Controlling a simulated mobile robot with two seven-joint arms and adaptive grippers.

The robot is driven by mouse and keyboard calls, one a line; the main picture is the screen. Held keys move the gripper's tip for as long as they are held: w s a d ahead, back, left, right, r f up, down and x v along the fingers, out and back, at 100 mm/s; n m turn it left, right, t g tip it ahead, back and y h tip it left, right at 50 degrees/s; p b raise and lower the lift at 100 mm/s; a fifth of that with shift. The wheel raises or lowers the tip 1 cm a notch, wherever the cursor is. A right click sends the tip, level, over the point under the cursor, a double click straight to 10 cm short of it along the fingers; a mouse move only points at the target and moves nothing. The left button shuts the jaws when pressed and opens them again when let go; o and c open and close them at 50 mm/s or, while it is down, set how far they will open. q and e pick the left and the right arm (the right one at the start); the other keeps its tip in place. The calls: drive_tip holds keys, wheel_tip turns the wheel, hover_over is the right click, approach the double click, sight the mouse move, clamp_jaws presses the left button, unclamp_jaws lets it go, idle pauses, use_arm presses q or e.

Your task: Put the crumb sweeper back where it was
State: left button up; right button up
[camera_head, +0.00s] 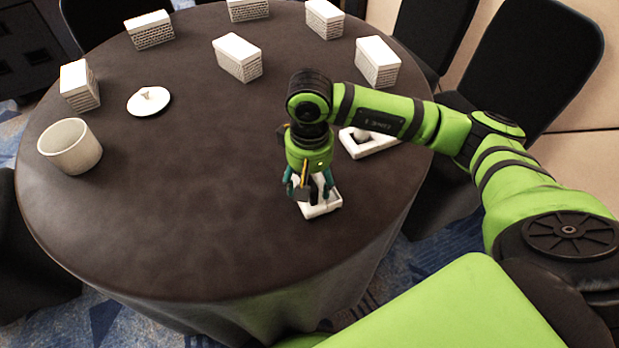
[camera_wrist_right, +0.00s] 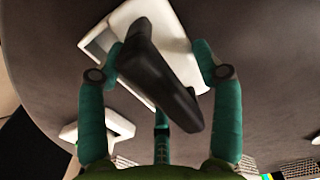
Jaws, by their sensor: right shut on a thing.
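My right gripper (camera_head: 311,186) points down at the table's right front part. The sweeper's dark part also shows between the fingers in the head view (camera_head: 303,194). A white tray-like piece (camera_head: 322,209) lies directly under it; I cannot tell whether it is joined to the dark bar or separate. My left gripper is not in view.
A white tray (camera_head: 352,151) with a rounded thing in it lies behind my right arm. White patterned boxes (camera_head: 238,62) ring the back of the round brown table (camera_head: 200,190). A pale pot (camera_head: 71,150) and a white lid (camera_head: 149,101) are at left. The front centre is clear.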

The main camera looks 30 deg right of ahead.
drive_tip(key=o, duration=1.4)
wheel_tip(320, 180, up, 12)
drive_tip(key=shift+r, duration=0.15)
